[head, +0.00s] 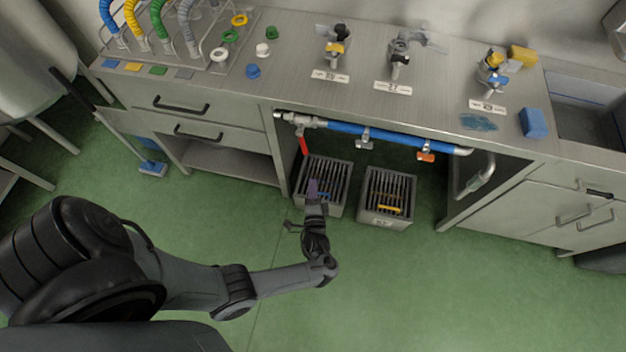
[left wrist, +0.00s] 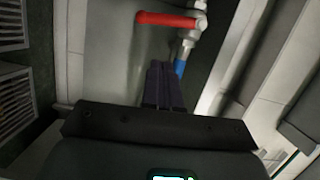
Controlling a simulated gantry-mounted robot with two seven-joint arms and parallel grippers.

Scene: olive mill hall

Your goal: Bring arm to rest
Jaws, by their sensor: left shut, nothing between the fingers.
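My left arm comes in from the left in the head view, and its gripper (head: 313,190) is in front of the open bay under the counter, above the left grated box (head: 338,205). The fingers are together with nothing between them. In the left wrist view the shut fingers (left wrist: 162,75) point toward a pipe with a red lever (left wrist: 168,19) and a blue section (left wrist: 180,66). I cannot tell the exact gap between fingertips and pipe. My right gripper is in neither view.
The steel counter (head: 375,55) carries several valves, coloured rings and a blue sponge (head: 533,122). Under it runs a blue pipe (head: 345,128) with a red lever (head: 303,143). A second grated box (head: 385,218) stands on the floor. The green floor (head: 430,290) in front is clear.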

